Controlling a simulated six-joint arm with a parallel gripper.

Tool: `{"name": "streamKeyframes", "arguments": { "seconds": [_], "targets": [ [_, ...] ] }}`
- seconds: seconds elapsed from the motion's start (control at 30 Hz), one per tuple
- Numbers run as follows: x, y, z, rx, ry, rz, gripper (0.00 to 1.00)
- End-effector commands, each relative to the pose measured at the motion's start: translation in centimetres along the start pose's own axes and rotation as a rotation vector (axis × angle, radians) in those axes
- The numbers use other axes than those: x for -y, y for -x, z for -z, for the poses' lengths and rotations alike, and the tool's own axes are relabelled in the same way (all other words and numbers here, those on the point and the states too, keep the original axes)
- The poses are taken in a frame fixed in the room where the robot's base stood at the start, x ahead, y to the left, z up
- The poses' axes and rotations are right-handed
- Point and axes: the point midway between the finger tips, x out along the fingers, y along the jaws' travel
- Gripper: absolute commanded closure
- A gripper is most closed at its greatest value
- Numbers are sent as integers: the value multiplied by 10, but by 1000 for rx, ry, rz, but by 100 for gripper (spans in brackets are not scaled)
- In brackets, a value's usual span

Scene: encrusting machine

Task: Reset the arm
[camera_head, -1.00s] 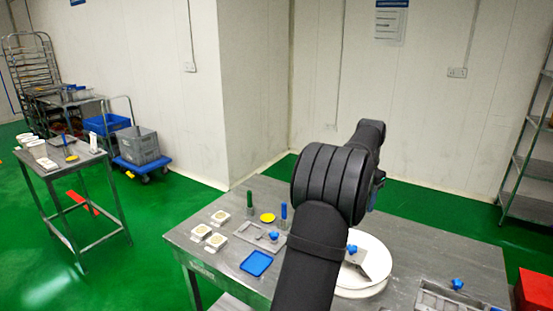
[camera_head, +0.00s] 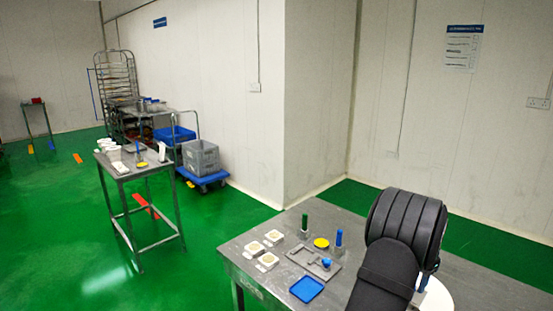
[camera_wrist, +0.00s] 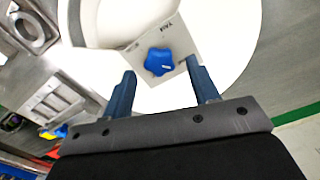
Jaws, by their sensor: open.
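My arm (camera_head: 405,230) rises at the right of the head view, over the steel table (camera_head: 470,282). Its end is mostly hidden there behind the black links. In the wrist view my gripper (camera_wrist: 160,68) shows two blue fingers set well apart, with nothing held between them. Beyond the fingers is a white round dish (camera_wrist: 237,50); its edge also shows in the head view (camera_head: 438,296). A pale metal plate with a blue star-shaped knob (camera_wrist: 159,62) lies over the dish. I cannot tell the gap between the fingertips and the knob.
On the table's left are several white square moulds (camera_head: 273,236), a blue tray (camera_head: 306,289), a yellow disc (camera_head: 321,243), green and blue handled tools and a grey frame. A side table (camera_head: 135,166) and a cart with crates (camera_head: 201,157) stand further left. Green floor lies open between.

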Motion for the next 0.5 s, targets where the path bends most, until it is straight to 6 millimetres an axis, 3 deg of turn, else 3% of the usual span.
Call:
{"name": "streamKeyframes", "arguments": {
  "seconds": [0.2, 0.5],
  "targets": [
    [0, -16, 0, 0, 0, 0, 45],
    [0, -16, 0, 0, 1, 0, 45]
  ]
}}
